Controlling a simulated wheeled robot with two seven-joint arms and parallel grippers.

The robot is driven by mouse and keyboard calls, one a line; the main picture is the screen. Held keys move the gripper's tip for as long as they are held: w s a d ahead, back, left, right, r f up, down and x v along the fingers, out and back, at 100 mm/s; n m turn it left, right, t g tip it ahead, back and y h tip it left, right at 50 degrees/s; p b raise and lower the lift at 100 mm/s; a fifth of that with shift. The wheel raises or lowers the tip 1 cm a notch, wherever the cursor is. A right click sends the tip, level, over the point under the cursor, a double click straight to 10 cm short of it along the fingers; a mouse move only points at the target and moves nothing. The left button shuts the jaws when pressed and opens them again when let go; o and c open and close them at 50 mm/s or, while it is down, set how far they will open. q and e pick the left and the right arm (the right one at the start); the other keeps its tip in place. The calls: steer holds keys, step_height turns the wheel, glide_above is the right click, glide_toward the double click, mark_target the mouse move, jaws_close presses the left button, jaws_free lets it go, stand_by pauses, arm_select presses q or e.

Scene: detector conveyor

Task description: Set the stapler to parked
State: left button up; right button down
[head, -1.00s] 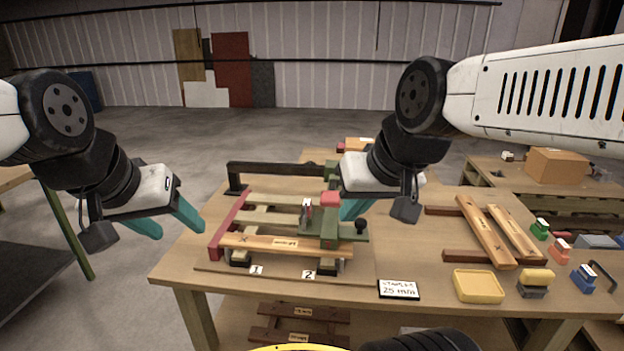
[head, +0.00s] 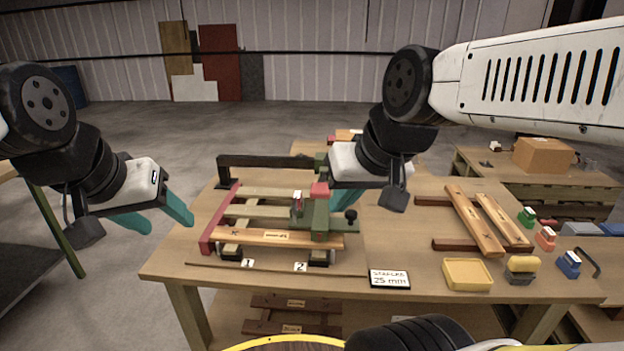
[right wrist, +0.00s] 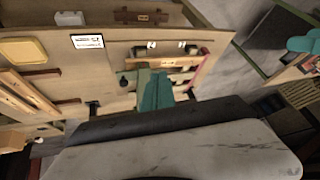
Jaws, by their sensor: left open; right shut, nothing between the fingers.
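The green stapler (head: 318,212) with a red cap sits on the wooden pallet jig, toward its right end, behind the label 2. A black knob (head: 351,214) sticks out on its right side. My right gripper (head: 342,200) is shut and empty, with its teal fingers just right of and partly behind the stapler. In the right wrist view its fingers (right wrist: 155,92) are close over the green stapler; I cannot tell whether they touch it. My left gripper (head: 163,222) is open and empty, in the air left of the jig.
Wooden slats (head: 265,237) lie in the jig, with a red side rail (head: 218,222) at left and a dark bar (head: 265,163) behind. A sign (head: 389,279), a yellow tray (head: 467,274), small coloured tools and a plank stack (head: 473,222) are on the right.

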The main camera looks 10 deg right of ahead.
steer(key=c, duration=1.9)
jaws_free()
steer(key=shift+c, duration=0.2)
steer(key=o, duration=0.4)
steer(key=shift+w+d+r, duration=0.1)
steer(key=shift+w, duration=0.25)
steer(key=o, duration=0.6)
steer(key=w+m, duration=0.1)
steer(key=w+d+m+g, duration=0.1)
steer(key=w, duration=0.1)
steer(key=shift+w+r, duration=0.2)
steer(key=shift+w, duration=0.1)
steer(key=m+g+h, duration=0.2)
steer(key=m+g, duration=0.3)
steer(key=m, duration=0.6)
glide_above(352, 212)
step_height(352, 212, down, 14)
steer(key=shift+s+a+r, duration=0.1)
steer(key=shift+r, duration=0.05)
steer(key=shift+f, duration=3.95)
